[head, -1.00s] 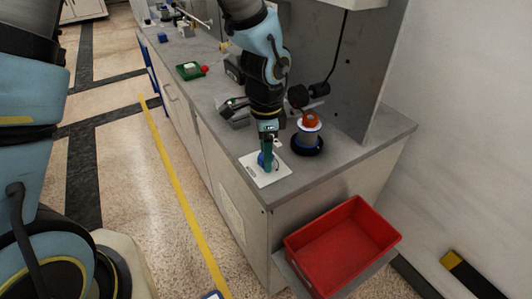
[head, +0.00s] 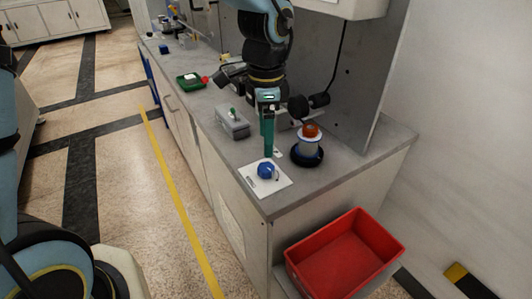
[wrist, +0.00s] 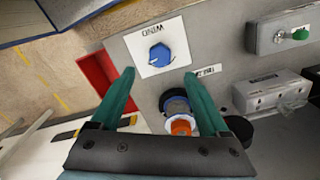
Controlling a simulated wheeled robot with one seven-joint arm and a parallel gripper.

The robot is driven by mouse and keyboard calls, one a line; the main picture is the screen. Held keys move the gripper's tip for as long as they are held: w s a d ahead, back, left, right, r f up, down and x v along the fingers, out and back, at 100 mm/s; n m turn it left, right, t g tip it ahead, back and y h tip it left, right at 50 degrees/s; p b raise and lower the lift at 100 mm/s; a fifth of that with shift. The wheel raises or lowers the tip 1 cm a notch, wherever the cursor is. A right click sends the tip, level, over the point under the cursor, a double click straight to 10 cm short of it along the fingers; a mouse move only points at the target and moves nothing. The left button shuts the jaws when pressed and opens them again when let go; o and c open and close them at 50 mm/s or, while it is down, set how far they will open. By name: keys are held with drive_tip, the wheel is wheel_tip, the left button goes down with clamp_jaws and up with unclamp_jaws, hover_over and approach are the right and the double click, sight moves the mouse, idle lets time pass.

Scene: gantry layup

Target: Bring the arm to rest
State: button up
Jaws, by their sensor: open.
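My gripper (head: 268,135) is above the counter near its front corner, with its green fingers pointing down. In the wrist view my gripper (wrist: 164,105) shows its two fingers spread wide with nothing between them. A blue knob (head: 266,170) sits on a white plate (head: 283,184) labelled "WIND" on the counter. The knob also shows in the wrist view (wrist: 160,54), beyond the fingertips and apart from them. My arm comes down over the counter from above.
A spool with an orange top (head: 311,130) stands on a dark round base right of my gripper. A grey box with a green button (head: 233,123) is to its left. A green tray (head: 191,81) lies farther back. A red bin (head: 345,262) is below the counter's end.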

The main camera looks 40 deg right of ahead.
wheel_tip(320, 180, up, 2)
drive_tip(key=shift+r, duration=0.1)
idle(0.5)
drive_tip(key=w+a+n, duration=1)
drive_tip(key=w+a, duration=0.2)
drive_tip(key=a, duration=0.4)
drive_tip(key=a+f+n+t, duration=0.1)
drive_tip(key=a+n, duration=1.1)
drive_tip(key=a, duration=0.7)
drive_tip(key=shift+w+t, duration=0.3)
drive_tip(key=shift+w, duration=0.15)
